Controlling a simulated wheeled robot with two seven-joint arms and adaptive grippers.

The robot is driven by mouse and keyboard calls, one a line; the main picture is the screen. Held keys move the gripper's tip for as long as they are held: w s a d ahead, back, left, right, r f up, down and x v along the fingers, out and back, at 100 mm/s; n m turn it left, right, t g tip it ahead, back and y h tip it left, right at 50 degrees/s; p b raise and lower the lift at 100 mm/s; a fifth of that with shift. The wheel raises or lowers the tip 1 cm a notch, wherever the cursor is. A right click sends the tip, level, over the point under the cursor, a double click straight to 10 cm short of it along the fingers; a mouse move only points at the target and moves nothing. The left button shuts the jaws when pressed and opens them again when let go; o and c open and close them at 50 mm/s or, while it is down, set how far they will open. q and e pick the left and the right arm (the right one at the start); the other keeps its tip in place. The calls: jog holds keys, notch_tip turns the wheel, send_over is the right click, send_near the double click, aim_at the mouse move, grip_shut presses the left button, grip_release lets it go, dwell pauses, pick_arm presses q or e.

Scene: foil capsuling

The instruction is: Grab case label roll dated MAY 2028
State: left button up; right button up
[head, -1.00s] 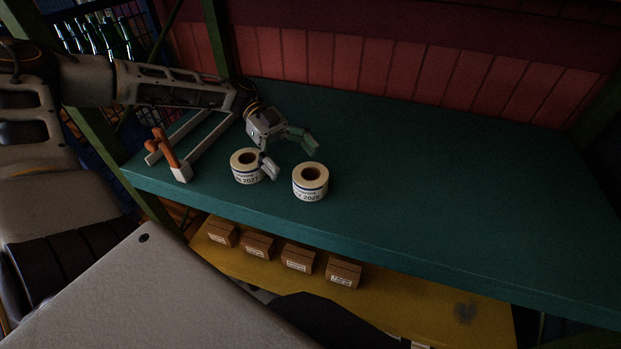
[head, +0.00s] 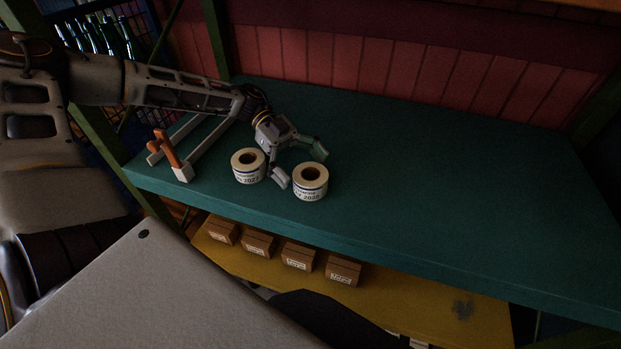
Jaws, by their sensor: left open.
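Two white label rolls stand on the green shelf (head: 430,190). The right roll (head: 310,189) has a printed date that ends in 2028; its month is hard to read. The left roll (head: 247,173) has a date that looks like 2027. My left gripper (head: 301,167) is open and empty. One finger is at the gap between the two rolls, and the other is behind the right roll, near its far side. I cannot tell whether either finger touches the roll. My right gripper is not in view.
A white frame with an orange handle (head: 166,149) lies left of the rolls. Several small brown boxes (head: 298,258) stand on the yellow lower shelf (head: 430,302). Bottles (head: 108,38) stand in a crate at the back left. The green shelf is clear to the right.

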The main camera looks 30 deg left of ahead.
aim_at(311, 165)
pick_arm(q)
jog(key=shift+x, duration=1.2)
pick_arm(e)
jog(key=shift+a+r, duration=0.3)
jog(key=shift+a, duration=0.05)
pick_arm(q)
jog(key=shift+c, duration=0.2)
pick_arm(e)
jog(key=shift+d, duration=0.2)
pick_arm(q)
jog(key=c, duration=1.1)
jog(key=shift+c, duration=0.2)
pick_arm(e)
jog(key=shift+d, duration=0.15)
pick_arm(q)
jog(key=shift+r+p, duration=0.15)
jog(key=shift+p, duration=0.2)
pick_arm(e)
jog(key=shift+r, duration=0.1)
pick_arm(q)
jog(key=shift+r+p, duration=0.6)
jog(key=shift+r, duration=0.15)
jog(key=shift+r+p, duration=0.55)
jog(key=shift+r, duration=0.1)
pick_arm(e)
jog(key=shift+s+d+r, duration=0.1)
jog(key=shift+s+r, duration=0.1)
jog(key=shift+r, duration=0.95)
